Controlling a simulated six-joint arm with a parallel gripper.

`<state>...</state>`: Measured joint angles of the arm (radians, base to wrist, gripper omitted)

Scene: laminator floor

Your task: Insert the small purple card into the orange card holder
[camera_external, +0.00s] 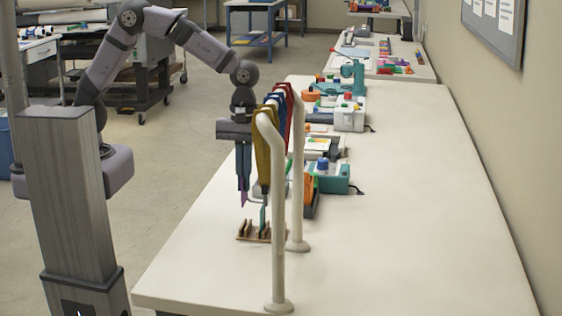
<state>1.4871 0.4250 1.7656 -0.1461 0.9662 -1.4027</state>
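My gripper (243,188) points straight down over the near left part of the white table. Its two long blue-grey fingers are close together, with the small purple card (244,199) between their tips, held upright and clear of the table. A low brown-orange slotted holder (246,238) sits on the table below and slightly right of the card. A teal card-like piece (263,220) stands at this holder, partly hidden by the strap and post. The picture is too small to tell which slot the purple card is over.
A white rail (277,240) on two posts stands just right of my gripper, with yellow (264,155), blue and red straps hanging from it. Teal and white machines (330,178) and an orange piece (311,190) lie behind it. The right table half (430,220) is clear.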

